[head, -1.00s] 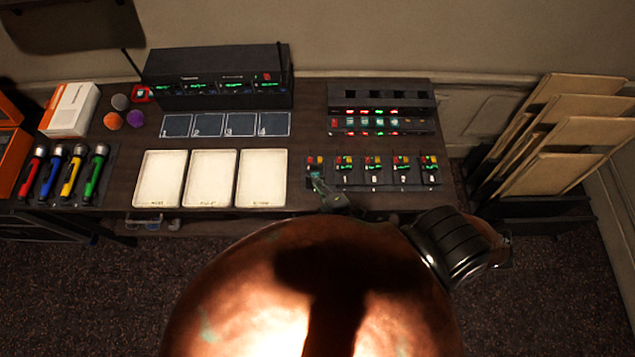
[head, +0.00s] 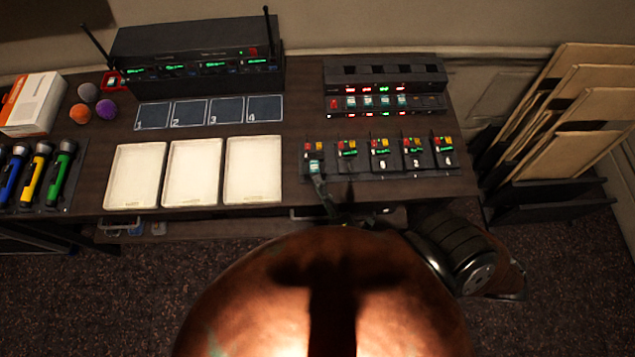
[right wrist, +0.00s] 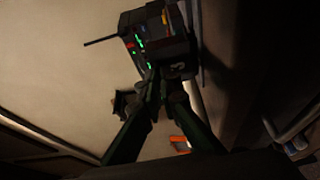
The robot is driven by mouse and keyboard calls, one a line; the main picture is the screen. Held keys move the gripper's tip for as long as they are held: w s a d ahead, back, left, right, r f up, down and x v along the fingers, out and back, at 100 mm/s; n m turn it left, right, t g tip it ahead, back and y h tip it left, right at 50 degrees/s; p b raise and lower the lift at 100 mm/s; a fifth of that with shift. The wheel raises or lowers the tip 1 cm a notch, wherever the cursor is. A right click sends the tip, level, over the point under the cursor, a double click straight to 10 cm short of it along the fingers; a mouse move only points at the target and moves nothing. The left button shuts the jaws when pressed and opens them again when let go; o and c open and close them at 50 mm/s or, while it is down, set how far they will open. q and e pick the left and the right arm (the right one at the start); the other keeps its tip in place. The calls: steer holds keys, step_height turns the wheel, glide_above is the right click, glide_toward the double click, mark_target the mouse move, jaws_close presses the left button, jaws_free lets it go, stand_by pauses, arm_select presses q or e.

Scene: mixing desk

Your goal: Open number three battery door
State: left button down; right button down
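Several battery packs with red, yellow and green parts stand in a dark rack (head: 455,172) at the desk's right front. My right gripper (head: 318,184) is at the front of the leftmost pack (head: 313,150). In the right wrist view, a dark pack (right wrist: 160,35) with green lights carries what looks like a 3 (right wrist: 178,67). The right gripper's fingers (right wrist: 158,78) come together at this pack's near end. They look shut. I cannot tell whether they grip anything or whether a door is open. My left gripper is not in view.
White trays (head: 192,170) and numbered squares (head: 210,111) lie left of the rack. A dark receiver (head: 195,52) with antennas and a lit charger unit (head: 385,85) stand behind. Flashlights (head: 38,172) are at the left. A folder rack (head: 550,205) stands right of the desk.

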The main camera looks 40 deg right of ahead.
stand_by(0.5)
steer(key=c, duration=2.4)
jaws_free()
steer(key=s, duration=0.4)
steer(key=s+a, duration=0.1)
steer(key=s, duration=0.3)
steer(key=s+a, duration=0.1)
steer(key=s, duration=0.3)
steer(key=shift+f, duration=0.2)
steer(key=shift+d, duration=0.1)
